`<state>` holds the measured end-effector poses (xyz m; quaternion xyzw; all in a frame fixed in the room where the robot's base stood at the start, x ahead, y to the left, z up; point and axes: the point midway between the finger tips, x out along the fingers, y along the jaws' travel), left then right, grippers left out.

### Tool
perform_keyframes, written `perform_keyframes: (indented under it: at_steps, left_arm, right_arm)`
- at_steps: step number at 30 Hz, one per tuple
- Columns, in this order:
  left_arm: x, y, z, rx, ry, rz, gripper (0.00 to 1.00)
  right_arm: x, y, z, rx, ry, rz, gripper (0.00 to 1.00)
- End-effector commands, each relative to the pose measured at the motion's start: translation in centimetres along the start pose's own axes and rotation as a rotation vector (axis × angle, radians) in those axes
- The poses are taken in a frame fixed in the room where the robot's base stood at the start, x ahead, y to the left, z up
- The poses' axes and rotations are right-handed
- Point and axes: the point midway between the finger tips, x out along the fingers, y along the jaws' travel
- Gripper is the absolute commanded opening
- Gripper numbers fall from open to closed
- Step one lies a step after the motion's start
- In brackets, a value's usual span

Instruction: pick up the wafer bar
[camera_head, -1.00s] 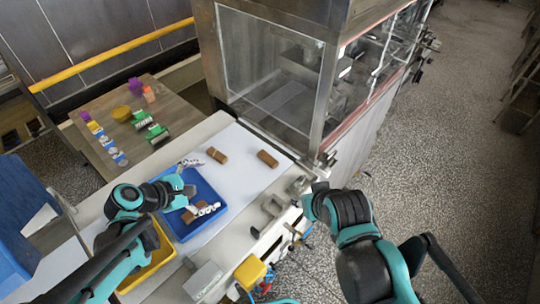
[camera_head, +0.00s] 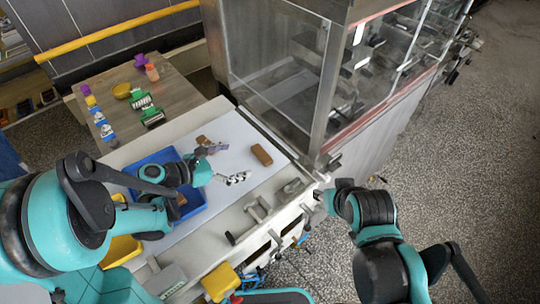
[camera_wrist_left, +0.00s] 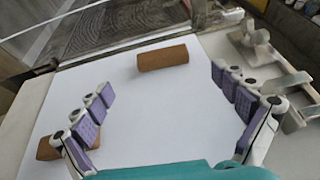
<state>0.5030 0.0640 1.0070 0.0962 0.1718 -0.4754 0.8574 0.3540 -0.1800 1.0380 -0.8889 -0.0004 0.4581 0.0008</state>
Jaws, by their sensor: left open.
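Two brown bars lie on the white belt. The right one (camera_head: 262,155) is clear in the head view, and it also shows ahead in the left wrist view (camera_wrist_left: 163,58). The left one (camera_head: 202,140) is partly hidden by a finger; in the wrist view it shows behind the left finger (camera_wrist_left: 47,149). I cannot tell a wafer by its surface. My left gripper (camera_head: 221,165) is open and empty above the belt; in the wrist view its spread fingers (camera_wrist_left: 162,83) point toward the right bar, short of it. My right gripper (camera_head: 319,196) is small and unclear beside the machine.
A blue tray (camera_head: 193,210) with a brown piece in it lies under my left arm. A glass-walled machine (camera_head: 275,60) stands behind the belt. Metal fittings (camera_head: 257,210) line its front edge. A side table (camera_head: 175,90) holds several small items.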

Motion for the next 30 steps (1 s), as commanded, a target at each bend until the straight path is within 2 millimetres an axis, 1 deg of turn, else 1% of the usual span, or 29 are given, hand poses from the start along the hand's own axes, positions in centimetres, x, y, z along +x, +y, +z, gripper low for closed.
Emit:
perform_keyframes:
  at_steps: [1, 5, 11, 15, 19, 22, 28, 29, 30]
  left_arm:
    - [0.2, 0.0, -0.5, -0.002, -0.001, 0.000, 0.97]
    - [1.2, 0.0, -0.5, -0.002, -0.002, -0.003, 0.97]
    - [3.6, -0.2, -0.4, -0.002, -0.002, -0.003, 0.97]
    - [5.8, -0.4, -0.2, 0.000, -0.001, -0.004, 0.97]
    - [7.5, -0.4, -0.1, -0.001, -0.001, -0.003, 0.97]
    - [8.0, -0.3, 0.0, -0.001, -0.001, 0.000, 0.97]
    - [8.0, -0.3, 0.1, -0.002, -0.001, 0.000, 0.97]
    - [8.0, -0.3, 0.1, -0.002, -0.001, 0.000, 0.92]
    - [8.0, -0.3, 0.1, -0.002, -0.001, 0.000, 0.82]
  right_arm:
    - [0.4, 0.0, 0.3, 0.000, 0.000, 0.000, 0.40]
    - [0.6, 0.0, 0.5, 0.000, 0.000, 0.000, 0.40]
    - [1.2, 0.0, 0.8, 0.000, 0.000, 0.000, 0.40]
    - [1.9, 0.0, 1.3, 0.000, 0.000, 0.000, 0.40]
    - [2.2, 0.0, 1.6, 0.000, 0.000, 0.000, 0.40]
    - [2.3, 0.0, 1.6, 0.000, 0.000, 0.000, 0.40]
    - [2.2, 0.0, 1.6, 0.000, 0.000, 0.000, 0.40]
    - [2.2, 0.0, 1.6, 0.000, 0.000, 0.000, 0.40]
    - [2.2, 0.0, 1.6, 0.000, 0.000, 0.000, 0.40]
